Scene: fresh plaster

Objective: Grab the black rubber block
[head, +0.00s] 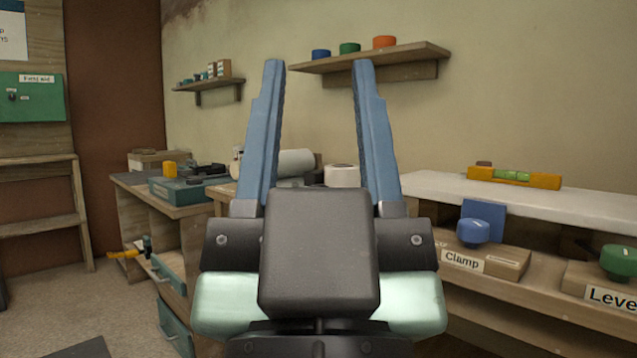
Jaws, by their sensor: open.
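My gripper (318,66) fills the middle of the head view, with two long blue fingers pointing up and spread wide apart. I cannot clearly pick out the black rubber block. Small dark items (207,169) lie on and beside a teal case on the left bench, but I cannot tell whether one of them is the block. The gripper's body and fingers hide part of the bench.
The left workbench (184,209) holds the teal case (172,190) and a pale roll (294,162). A white counter (440,188) at right bears an orange level (513,178). Below it are a blue knob (472,230) and a green knob (619,261).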

